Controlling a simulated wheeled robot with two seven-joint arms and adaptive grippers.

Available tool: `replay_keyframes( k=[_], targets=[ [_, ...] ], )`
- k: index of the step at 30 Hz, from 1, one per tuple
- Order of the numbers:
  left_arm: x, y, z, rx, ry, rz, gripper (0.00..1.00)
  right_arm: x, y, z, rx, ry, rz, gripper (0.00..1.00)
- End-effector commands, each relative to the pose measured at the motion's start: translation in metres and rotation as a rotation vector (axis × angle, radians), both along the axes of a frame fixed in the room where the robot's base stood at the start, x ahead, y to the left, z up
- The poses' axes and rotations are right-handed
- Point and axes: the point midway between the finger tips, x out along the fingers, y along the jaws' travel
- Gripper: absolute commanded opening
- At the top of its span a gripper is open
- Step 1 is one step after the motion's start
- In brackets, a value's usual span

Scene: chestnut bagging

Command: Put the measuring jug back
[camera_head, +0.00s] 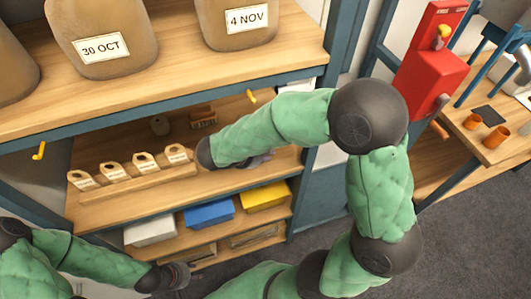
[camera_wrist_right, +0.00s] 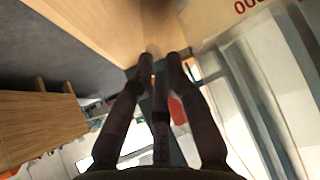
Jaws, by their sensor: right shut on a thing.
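My right gripper (camera_wrist_right: 160,62) is shut on a slim dark bar between its fingers, which I take to be the measuring jug's handle. In the head view the right gripper (camera_head: 262,159) reaches into the middle shelf, mostly hidden behind my own forearm. The jug does not show clearly in the head view. A pale surface with red digits (camera_wrist_right: 250,5) at the upper right of the right wrist view may be the jug's side; I cannot be sure. My left gripper (camera_head: 176,275) hangs low in front of the shelving, and its fingers are too small to read.
A wooden rack with several labelled bags (camera_head: 135,170) stands left on the middle shelf (camera_head: 150,205). A small wooden box (camera_head: 203,115) is behind. White, blue (camera_head: 209,213) and yellow bins sit below. A red machine (camera_head: 432,75) is at right.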

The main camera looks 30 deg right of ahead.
Motion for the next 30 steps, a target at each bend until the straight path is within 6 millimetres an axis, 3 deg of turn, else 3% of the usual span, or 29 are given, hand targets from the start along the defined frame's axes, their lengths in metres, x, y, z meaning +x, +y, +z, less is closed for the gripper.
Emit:
replay_keyframes(
  k=[2,3,5,20,30],
  targets=[
    [0.0,0.0,-0.003,0.0,0.0,0.0,0.4,0.001,0.0,-0.002,0.0,-0.003,0.0,0.0],
    [0.0,0.0,-0.003,0.0,0.0,0.0,0.4,0.0,0.0,-0.002,0.0,0.0,0.0,0.21],
    [0.0,0.0,-0.002,0.0,0.0,0.0,0.4,0.0,0.0,-0.001,0.0,0.0,0.0,0.38],
    [0.0,0.0,0.006,0.0,0.0,0.0,0.4,0.0,0.001,0.005,0.0,-0.001,0.001,0.39],
    [0.0,0.0,0.018,0.0,0.0,0.0,0.4,-0.008,0.049,0.053,0.001,-0.004,0.004,0.39]
  ],
)
